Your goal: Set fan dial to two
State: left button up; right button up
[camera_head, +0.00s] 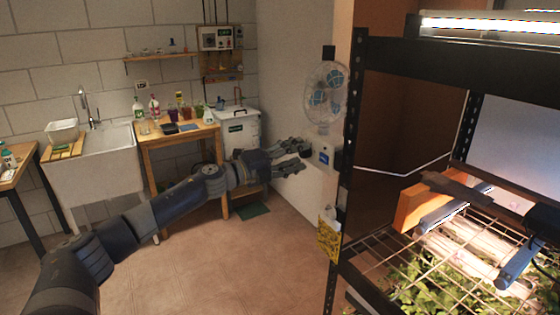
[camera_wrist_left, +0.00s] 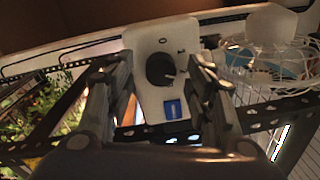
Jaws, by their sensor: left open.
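The fan dial is a dark round knob (camera_wrist_left: 160,70) on a pale control box (camera_wrist_left: 150,38) with printed marks around it and a blue label below. A light pointer line on the knob points to its right and slightly down; I cannot tell exactly which mark it meets. In the head view the control box (camera_head: 323,155) is on the wall below the fan (camera_head: 325,92). My left gripper (camera_head: 303,158) is open in front of the box. In the wrist view its fingers stand on either side of the knob, apart from it.
A black metal rack (camera_head: 350,130) with wire shelf, seedlings (camera_head: 440,275) and lamps stands close on the right. A yellow tag (camera_head: 328,240) hangs near its post. A wooden table (camera_head: 170,138) and a sink (camera_head: 90,150) are at the back left. The floor (camera_head: 220,260) is clear.

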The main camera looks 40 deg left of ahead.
pick_arm(q)
jog(key=v, duration=1.1)
jog(key=shift+s, duration=0.35)
jog(key=shift+a, duration=0.15)
dwell(0.6)
